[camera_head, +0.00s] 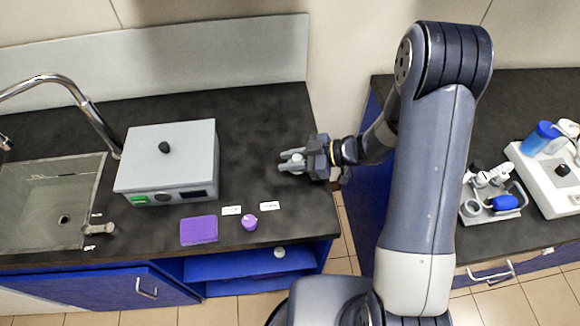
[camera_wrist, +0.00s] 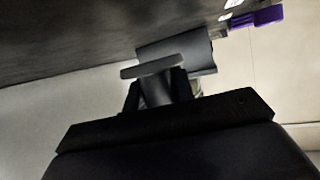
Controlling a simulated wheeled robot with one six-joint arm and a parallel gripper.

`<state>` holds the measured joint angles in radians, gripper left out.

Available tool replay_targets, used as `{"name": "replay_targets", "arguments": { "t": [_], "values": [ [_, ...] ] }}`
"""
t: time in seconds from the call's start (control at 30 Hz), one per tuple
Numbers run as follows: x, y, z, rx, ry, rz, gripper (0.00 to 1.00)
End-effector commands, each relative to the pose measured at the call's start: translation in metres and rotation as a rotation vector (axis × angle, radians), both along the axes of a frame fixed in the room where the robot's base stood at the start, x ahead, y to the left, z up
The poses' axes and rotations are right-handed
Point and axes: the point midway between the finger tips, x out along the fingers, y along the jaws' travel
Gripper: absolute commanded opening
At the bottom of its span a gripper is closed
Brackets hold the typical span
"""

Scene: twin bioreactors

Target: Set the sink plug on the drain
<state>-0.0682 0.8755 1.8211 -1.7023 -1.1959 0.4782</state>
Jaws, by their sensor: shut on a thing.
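My gripper (camera_head: 292,160) is over the right part of the dark counter, shut on a small pale grey piece (camera_head: 298,157) that looks like the sink plug. In the wrist view, the plug (camera_wrist: 150,69) shows as a flat grey disc with a short stem between my dark fingers (camera_wrist: 158,96). The drain (camera_head: 64,219) is a small dark hole in the floor of the grey sink (camera_head: 40,185), at the far left of the head view. My gripper is well to the right of the sink. Its height above the counter is hard to tell.
A grey instrument box (camera_head: 165,155) stands between my gripper and the sink. A curved faucet (camera_head: 90,110) rises behind the sink, and a small grey fitting (camera_head: 98,229) is at its front right. A purple pad (camera_head: 198,231) and purple knob (camera_head: 249,222) lie near the front edge.

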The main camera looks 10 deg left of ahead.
Motion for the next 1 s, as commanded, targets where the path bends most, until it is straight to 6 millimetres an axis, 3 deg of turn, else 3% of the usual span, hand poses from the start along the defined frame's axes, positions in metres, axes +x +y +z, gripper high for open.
{"name": "replay_targets", "arguments": {
  "t": [0.3,0.73,0.77,1.0],
  "values": [
    [0.000,0.000,-0.036,-0.001,0.002,-0.001,0.01],
    [0.000,0.000,-0.042,-0.001,0.001,0.000,0.01],
    [0.000,0.000,-0.042,-0.001,0.000,0.000,0.25],
    [0.000,0.000,-0.041,-0.001,0.001,0.000,0.45]
  ]
}}
